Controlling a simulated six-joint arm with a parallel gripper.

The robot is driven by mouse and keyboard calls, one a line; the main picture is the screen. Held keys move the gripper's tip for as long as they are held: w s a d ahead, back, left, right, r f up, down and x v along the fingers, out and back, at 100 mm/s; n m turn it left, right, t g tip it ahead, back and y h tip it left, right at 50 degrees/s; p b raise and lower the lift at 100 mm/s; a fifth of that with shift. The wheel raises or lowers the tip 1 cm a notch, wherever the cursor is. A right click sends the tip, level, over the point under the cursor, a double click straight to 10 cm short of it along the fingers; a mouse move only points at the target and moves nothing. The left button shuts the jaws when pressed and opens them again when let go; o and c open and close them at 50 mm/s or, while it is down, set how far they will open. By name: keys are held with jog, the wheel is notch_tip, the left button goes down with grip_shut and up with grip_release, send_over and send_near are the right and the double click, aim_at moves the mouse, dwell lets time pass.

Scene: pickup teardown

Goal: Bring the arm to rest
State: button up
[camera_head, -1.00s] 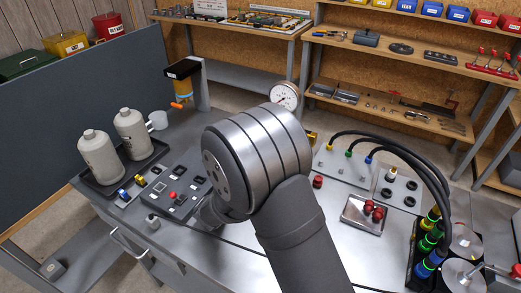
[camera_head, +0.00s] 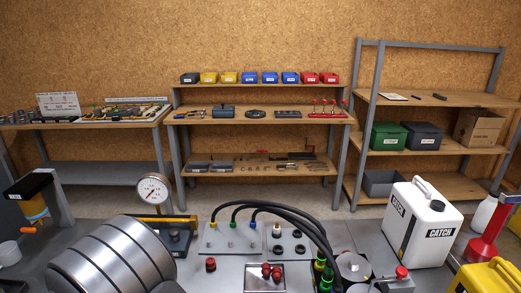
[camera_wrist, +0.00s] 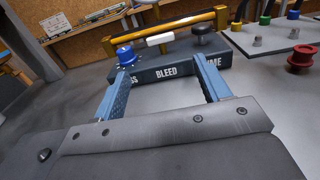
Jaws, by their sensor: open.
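My gripper (camera_wrist: 168,88) shows in the wrist view with its two blue fingers spread wide and nothing between them. Beyond the fingertips stands a dark block (camera_wrist: 180,62) marked "BLEED", with a blue knob, a black knob and a yellow bar on it. I cannot tell whether the fingertips touch the block. In the head view, part of my arm fills the lower left, and the gripper is hidden behind it. The block (camera_head: 178,240) shows just past the arm, below a round dial gauge (camera_head: 153,189).
A plate with hoses (camera_head: 231,240) stands right of the block. A small tray (camera_head: 264,277) holds red caps. A white "CATCH" jug (camera_head: 421,222) and a yellow can (camera_head: 488,277) are at the right. Shelves (camera_head: 260,120) stand behind the bench.

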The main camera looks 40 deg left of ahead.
jog(key=x, duration=1.3)
jog(key=shift+w+a, duration=0.1)
jog(key=shift+a, duration=0.05)
